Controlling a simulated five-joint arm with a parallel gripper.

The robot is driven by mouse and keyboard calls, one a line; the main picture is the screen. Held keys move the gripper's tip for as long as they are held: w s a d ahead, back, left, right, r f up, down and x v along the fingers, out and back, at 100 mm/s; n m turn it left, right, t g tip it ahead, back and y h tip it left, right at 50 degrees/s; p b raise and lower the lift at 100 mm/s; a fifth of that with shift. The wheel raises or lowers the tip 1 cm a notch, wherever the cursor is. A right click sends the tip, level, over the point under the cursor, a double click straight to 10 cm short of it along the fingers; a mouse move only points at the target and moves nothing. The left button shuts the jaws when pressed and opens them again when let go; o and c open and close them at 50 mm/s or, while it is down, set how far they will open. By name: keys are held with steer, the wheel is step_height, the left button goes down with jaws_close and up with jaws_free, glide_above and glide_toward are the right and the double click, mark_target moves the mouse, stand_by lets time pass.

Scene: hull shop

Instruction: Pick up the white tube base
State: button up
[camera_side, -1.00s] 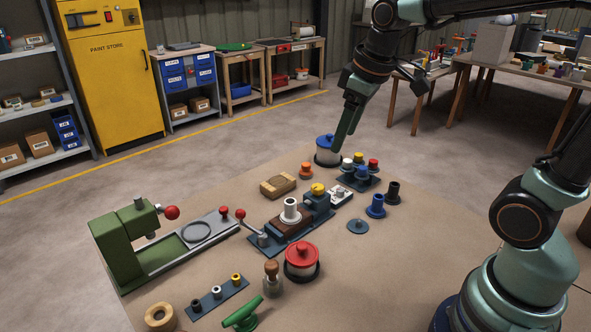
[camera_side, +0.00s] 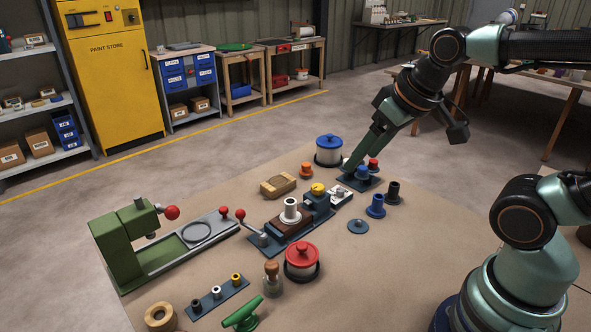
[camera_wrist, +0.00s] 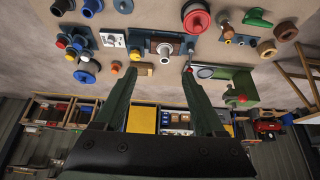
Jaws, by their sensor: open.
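A white flanged tube (camera_side: 290,211) stands upright on a brown block in the dark blue vise; it also shows in the wrist view (camera_wrist: 164,49). A dark blue rack (camera_side: 343,179) holds small flanged pieces, with a blue one (camera_side: 362,172) and a red one (camera_side: 373,164) visible. The white and yellow pieces there are hidden behind my fingers in the side view. The rack lies at left in the wrist view (camera_wrist: 84,36), left of my fingers. My gripper (camera_side: 349,167) is open and empty, its tips over or beside the rack's left part; contact cannot be told.
A blue-lidded pot (camera_side: 329,148) stands behind the rack, with an orange piece (camera_side: 306,170) beside it. Blue (camera_side: 376,206) and black (camera_side: 393,192) pieces stand to the right. A red-lidded pot (camera_side: 301,260) and green press (camera_side: 120,247) are nearer.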

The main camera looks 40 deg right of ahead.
stand_by(0.7)
steer(key=m+g, duration=0.6)
steer(key=m, duration=1.5)
glide_above(290, 201)
step_height(290, 201, down, 14)
steer(key=shift+s+a+f, duration=0.1)
steer(key=shift+s+f, duration=0.05)
steer(key=shift+f, duration=0.8)
steer(key=shift+s+a+f, duration=0.1)
steer(key=shift+f, duration=0.8)
steer(key=shift+s+a+f, duration=0.1)
steer(key=shift+s+f, duration=0.05)
steer(key=shift+f, duration=0.8)
jaws_close()
